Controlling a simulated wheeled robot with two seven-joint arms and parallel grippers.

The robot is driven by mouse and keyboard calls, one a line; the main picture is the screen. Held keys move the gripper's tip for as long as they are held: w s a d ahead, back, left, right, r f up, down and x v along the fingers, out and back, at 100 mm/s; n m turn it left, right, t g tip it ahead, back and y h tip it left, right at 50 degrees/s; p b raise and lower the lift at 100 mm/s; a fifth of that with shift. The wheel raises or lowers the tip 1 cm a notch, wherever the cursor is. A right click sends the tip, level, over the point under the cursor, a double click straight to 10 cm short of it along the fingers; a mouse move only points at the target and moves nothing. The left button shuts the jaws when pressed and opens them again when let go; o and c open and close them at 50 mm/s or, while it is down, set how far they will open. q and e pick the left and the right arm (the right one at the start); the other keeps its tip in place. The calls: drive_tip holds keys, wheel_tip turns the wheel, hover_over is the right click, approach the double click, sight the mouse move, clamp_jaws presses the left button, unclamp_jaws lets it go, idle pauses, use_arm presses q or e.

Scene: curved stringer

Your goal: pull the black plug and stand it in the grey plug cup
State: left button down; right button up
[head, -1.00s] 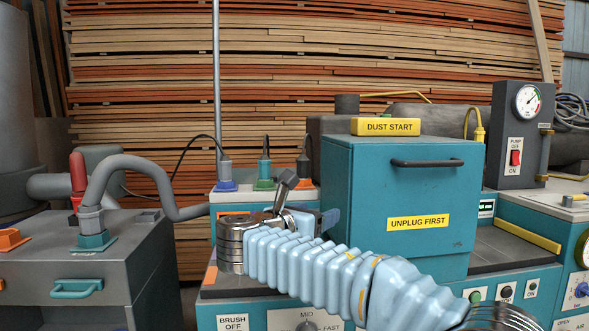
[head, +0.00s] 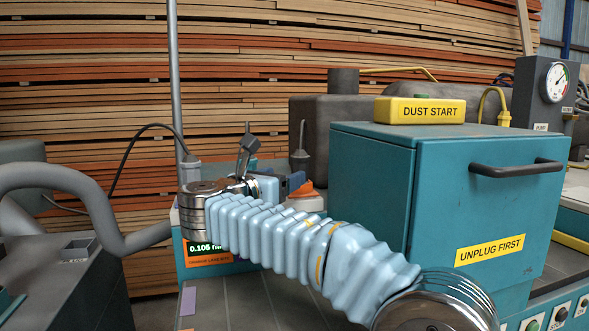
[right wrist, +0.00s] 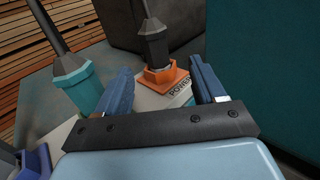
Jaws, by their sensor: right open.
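The black plug (head: 300,158) stands upright in an orange socket (head: 306,189) behind my right gripper in the head view. In the right wrist view the plug (right wrist: 153,45) sits in the orange socket (right wrist: 165,78) beside a POWER label, with its cord rising from its top. My right gripper (head: 290,184) is open, its blue fingers apart. In the right wrist view its fingertips (right wrist: 163,72) lie to either side of the plug and socket, nothing between them gripped. A small grey square cup (head: 79,247), likely the plug cup, is on the grey cabinet at left. My left gripper is not in view.
A teal plug (right wrist: 80,82) stands close left of my right fingers. A grey plug (head: 190,168) with a black cord is further left. The teal UNPLUG FIRST box (head: 375,190) rises close on the right. A thick grey hose (head: 95,200) crosses behind the cup.

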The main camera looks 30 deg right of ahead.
sight(303, 167)
drive_tip(key=x, duration=0.6)
drive_tip(key=shift+w+d+p, duration=0.15)
drive_tip(key=shift+p, duration=0.15)
drive_tip(key=x, duration=0.2)
drive_tip(key=p+x, duration=0.1)
drive_tip(key=x, duration=0.2)
drive_tip(key=shift+w+a, duration=0.2)
drive_tip(key=shift+w, duration=0.1)
drive_tip(key=c, duration=1.1)
